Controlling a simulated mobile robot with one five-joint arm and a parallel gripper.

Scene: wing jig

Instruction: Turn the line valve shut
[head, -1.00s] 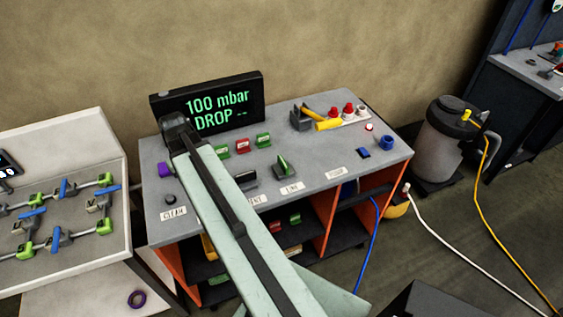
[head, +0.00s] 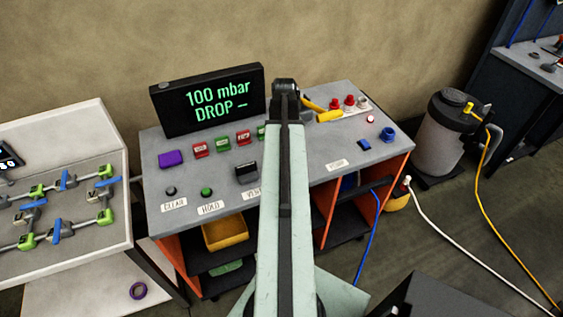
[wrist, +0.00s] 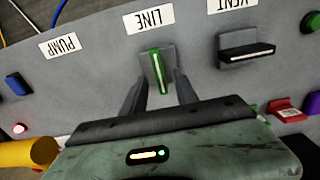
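The line valve (wrist: 158,72) shows in the wrist view below its LINE label (wrist: 149,19). It has a grey body and a green handle with a white stripe, running roughly up and down in the picture. My gripper (wrist: 159,88) is open, with one dark finger on each side of the handle's lower part. Gaps show between the fingers and the handle; I cannot tell whether they reach down beside it or stay above it. In the head view my arm hides the line valve and the gripper.
The vent valve (wrist: 247,54), with a black crosswise handle, sits beside the line valve. The display (head: 207,99) reads 100 mbar DROP. A yellow tool (head: 330,116) and red-capped parts (head: 350,102) lie at the back right. CLEAR (head: 171,191) and HOLD (head: 206,192) buttons are at front left.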

